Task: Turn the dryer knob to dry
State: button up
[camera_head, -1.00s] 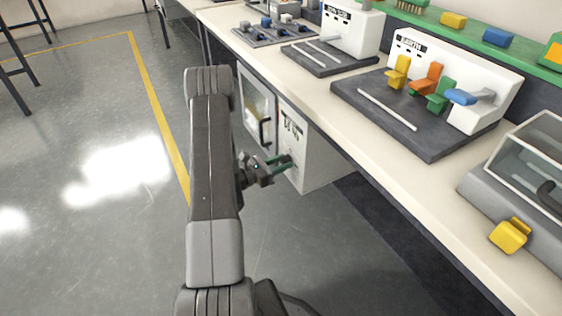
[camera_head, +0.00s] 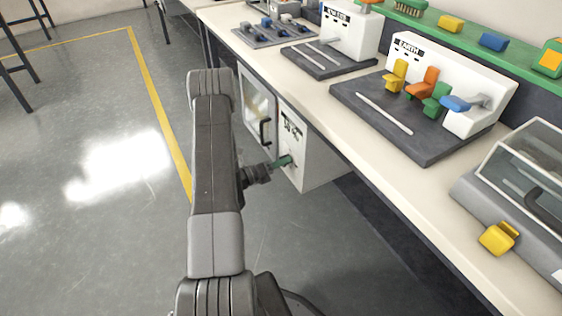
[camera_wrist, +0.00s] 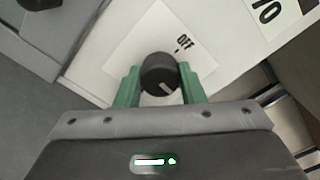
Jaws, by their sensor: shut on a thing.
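The dryer (camera_head: 312,160) is a white box under the bench, with a windowed door (camera_head: 257,110) to its left. Its round black knob (camera_wrist: 158,76) shows in the wrist view on a white panel, with a pale pointer mark at its lower right side. The word OFF (camera_wrist: 184,42) is printed just above and right of the knob; no other setting is readable. My gripper (camera_wrist: 159,88) has its green fingers on either side of the knob, shut on it. In the head view my gripper (camera_head: 285,161) meets the dryer's front, and the knob is hidden there.
The bench top (camera_head: 345,140) overhangs the dryer. A dark door handle (camera_head: 264,133) sticks out left of my gripper. Another dark round part (camera_wrist: 38,3) shows at the wrist view's top left. Open grey floor (camera_head: 110,220) lies to the left.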

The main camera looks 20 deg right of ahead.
jog(key=shift+n, duration=0.3)
jog(key=o, duration=1)
jog(key=shift+a, duration=0.15)
jog(key=a, duration=0.4)
jog(key=a+p, duration=0.1)
jog(key=a, duration=0.4)
jog(key=s+a+p, duration=0.1)
jog(key=a, duration=0.3)
jog(key=shift+a, duration=0.25)
jog(key=d, duration=0.4)
jog(key=d+b, duration=0.1)
jog(key=d, duration=0.4)
jog(key=w+d+b, duration=0.1)
jog(key=d, duration=0.3)
jog(key=shift+d, duration=0.4)
